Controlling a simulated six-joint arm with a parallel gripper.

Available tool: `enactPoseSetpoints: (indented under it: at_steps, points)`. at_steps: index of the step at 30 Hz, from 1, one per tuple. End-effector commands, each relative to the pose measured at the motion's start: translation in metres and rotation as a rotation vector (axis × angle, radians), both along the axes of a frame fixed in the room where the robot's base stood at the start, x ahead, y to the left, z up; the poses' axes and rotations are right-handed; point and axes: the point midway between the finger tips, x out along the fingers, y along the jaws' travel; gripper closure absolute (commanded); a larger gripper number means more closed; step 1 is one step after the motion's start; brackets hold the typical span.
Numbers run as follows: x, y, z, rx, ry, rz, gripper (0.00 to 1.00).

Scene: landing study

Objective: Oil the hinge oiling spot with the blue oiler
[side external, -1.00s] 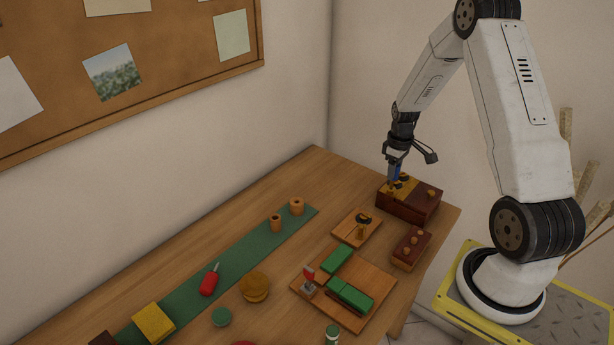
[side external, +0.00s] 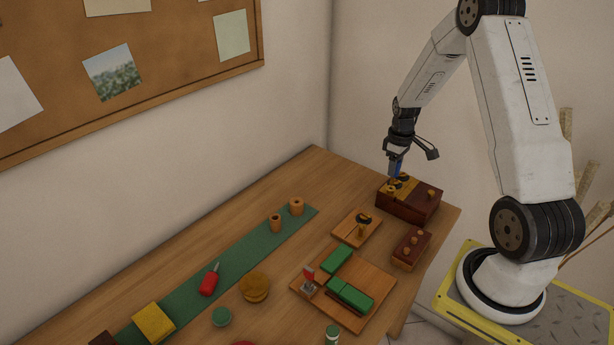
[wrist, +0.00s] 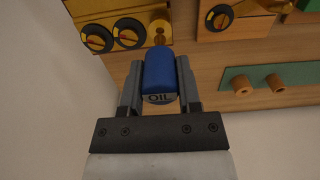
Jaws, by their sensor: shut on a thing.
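My gripper (wrist: 157,85) is shut on the blue oiler (wrist: 159,70), whose end facing the wrist camera reads "OIL". In the side view, the oiler (side external: 396,168) hangs upright from my gripper (side external: 397,160), over the yellow-topped part of a dark red-brown box (side external: 412,209). In the wrist view, the box's yellow plate (wrist: 107,17) carries black dials with yellow and red marks. A small brass piece (wrist: 159,27) shows just beyond the oiler and may be the hinge oiling spot; I cannot be sure. The oiler's tip is hidden, so contact cannot be told.
A wooden board with a black-topped knob (side external: 363,218) and a small red-brown block with pegs (side external: 411,247) stand near the box. Green blocks (side external: 349,296) lie on another board.

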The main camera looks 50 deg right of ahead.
Motion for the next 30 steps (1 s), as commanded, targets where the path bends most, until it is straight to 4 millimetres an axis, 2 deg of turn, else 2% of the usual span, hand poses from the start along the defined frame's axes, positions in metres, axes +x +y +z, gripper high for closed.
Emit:
enactPoseSetpoints:
  at_steps: [30]
  points:
    - [0.000,0.000,0.024,-0.001,-0.001,0.000,1.00]
